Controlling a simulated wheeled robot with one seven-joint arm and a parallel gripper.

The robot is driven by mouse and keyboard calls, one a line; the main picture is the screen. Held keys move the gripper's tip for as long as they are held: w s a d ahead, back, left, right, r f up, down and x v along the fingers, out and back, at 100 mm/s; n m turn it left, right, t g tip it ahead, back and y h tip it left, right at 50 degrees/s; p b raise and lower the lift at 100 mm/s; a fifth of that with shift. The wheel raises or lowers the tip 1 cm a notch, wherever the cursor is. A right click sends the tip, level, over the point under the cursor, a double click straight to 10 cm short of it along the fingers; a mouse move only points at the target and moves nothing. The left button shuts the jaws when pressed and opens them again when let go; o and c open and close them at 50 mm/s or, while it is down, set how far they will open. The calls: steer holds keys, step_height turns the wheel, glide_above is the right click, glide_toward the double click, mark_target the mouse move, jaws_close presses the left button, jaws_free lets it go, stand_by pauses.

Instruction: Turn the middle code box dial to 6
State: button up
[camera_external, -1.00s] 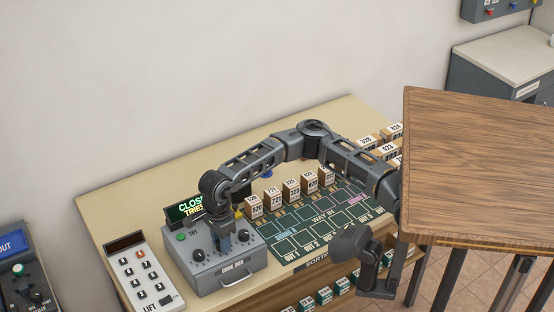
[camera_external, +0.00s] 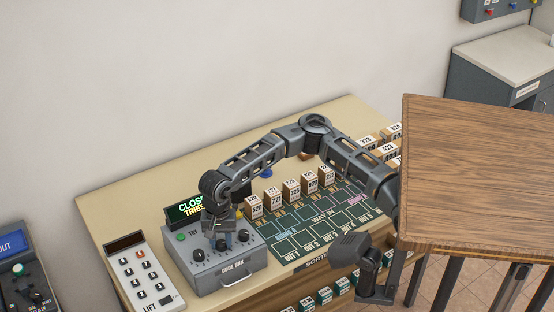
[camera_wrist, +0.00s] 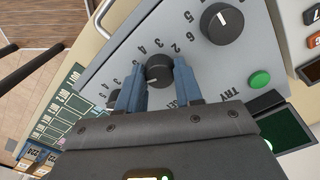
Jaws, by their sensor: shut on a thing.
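The grey code box (camera_external: 236,264) stands on the counter with three black dials on its top. The middle dial (camera_external: 221,244) shows in front of my gripper (camera_external: 219,226) in the external view. In the wrist view, the blue fingers of my gripper (camera_wrist: 160,75) are shut on the middle dial (camera_wrist: 158,68), one on each side. A small light mark shows near the dial's lower edge. Numerals ring the dial, but the fingers hide part of the ring. I cannot tell which numeral the dial points to.
Another dial (camera_wrist: 221,23) and a green TRY button (camera_wrist: 260,79) are close by on the box. A lit display (camera_external: 188,209) stands behind it. A lift keypad (camera_external: 145,277) is at left, and labelled blocks (camera_external: 290,190) stand at right. A wooden table (camera_external: 480,170) fills the right.

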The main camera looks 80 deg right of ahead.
mark_target(221, 242)
steer(key=shift+n, duration=1)
steer(key=o, duration=1)
steer(key=shift+o, duration=0.2)
steer(key=shift+r+p, duration=0.35)
steer(key=shift+r, duration=3.55)
